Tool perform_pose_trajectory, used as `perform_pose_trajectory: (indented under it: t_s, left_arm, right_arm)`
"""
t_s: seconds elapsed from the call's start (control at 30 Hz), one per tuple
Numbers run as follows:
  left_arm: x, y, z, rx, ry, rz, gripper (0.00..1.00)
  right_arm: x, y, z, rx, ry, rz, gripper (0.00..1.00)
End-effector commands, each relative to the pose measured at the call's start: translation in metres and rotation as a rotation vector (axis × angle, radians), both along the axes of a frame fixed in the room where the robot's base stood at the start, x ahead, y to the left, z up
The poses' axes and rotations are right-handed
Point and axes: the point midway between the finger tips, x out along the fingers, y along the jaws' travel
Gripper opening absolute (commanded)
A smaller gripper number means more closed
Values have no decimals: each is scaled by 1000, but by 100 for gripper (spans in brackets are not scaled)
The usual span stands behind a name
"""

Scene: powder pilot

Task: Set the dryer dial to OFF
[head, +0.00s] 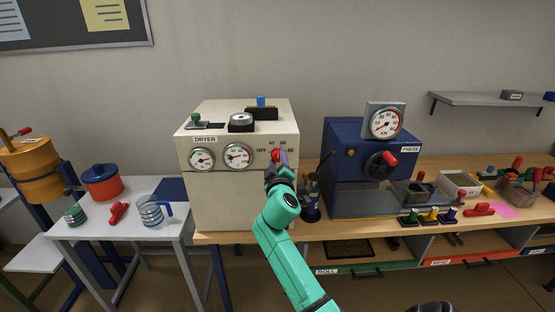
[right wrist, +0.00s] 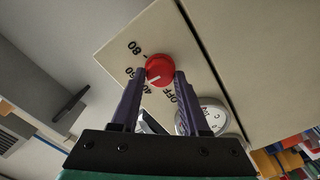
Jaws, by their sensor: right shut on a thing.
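The dryer (head: 237,190) is a cream box with two gauges and a red dial (head: 277,154) at the right of its front panel. The numbers 40, 60, 80 and the word OFF surround the dial. In the right wrist view the red dial (right wrist: 159,68) sits between the two purple fingers. My right gripper (head: 279,163) is shut on the dial from the front. A white mark on the dial points roughly toward the 40 side; its exact setting is hard to tell. My left gripper is not in view.
A blue press (head: 350,175) with a red-knobbed wheel stands close to the right of the dryer. A dark tool holder (head: 310,200) stands between them. A white side table (head: 100,215) at the left holds a red pot (head: 102,184) and a striped jug (head: 150,213).

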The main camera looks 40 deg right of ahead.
Motion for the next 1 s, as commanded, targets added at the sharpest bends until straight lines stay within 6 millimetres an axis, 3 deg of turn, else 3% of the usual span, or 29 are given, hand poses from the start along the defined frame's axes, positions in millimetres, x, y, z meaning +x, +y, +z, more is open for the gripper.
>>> perform_pose_trajectory:
  t_s: [1.0]
  left_arm:
    - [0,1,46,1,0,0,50]
  right_arm:
    - [-1,-3,10,-774,578,-11,0]
